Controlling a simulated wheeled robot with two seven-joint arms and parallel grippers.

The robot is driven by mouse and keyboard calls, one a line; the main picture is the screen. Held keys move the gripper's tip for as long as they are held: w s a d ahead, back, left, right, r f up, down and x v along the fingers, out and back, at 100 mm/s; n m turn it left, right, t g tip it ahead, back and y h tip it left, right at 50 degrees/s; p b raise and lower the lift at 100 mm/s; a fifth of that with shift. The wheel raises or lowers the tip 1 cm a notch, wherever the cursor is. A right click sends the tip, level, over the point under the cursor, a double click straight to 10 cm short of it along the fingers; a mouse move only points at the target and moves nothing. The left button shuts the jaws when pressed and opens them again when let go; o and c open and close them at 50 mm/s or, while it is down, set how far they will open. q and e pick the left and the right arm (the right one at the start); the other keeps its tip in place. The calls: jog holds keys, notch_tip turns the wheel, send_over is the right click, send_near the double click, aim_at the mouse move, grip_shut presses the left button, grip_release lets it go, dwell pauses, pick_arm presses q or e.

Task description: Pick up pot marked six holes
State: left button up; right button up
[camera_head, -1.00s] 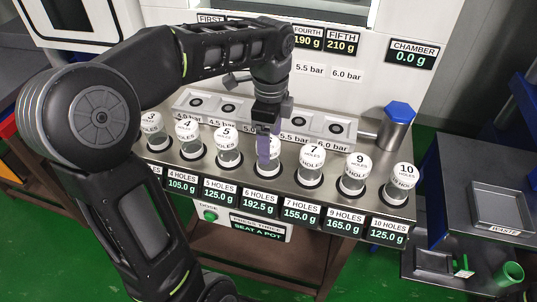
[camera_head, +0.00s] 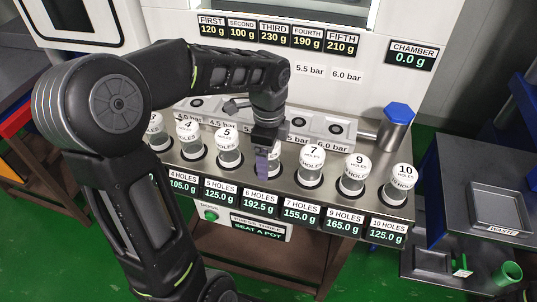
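The pot marked six holes (camera_head: 276,168) stands in the row of white-topped pots, in the slot above the "6 HOLES" label reading 192.5 g. Most of it is hidden behind my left gripper (camera_head: 262,167), and only a strip of its right side shows. My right gripper is out of view.
Close neighbours are the 5-hole pot (camera_head: 228,150) on the left and the 7-hole pot (camera_head: 311,163) on the right. A blue-capped metal cylinder (camera_head: 396,126) stands behind the right end. A waste tray (camera_head: 499,205) lies at the far right.

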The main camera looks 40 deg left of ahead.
pick_arm(q)
jog(key=shift+c, duration=0.6)
jog(key=c, duration=1.6)
jog(key=shift+o, duration=0.2)
notch_tip(320, 180, up, 10)
jog(key=shift+r, duration=0.1)
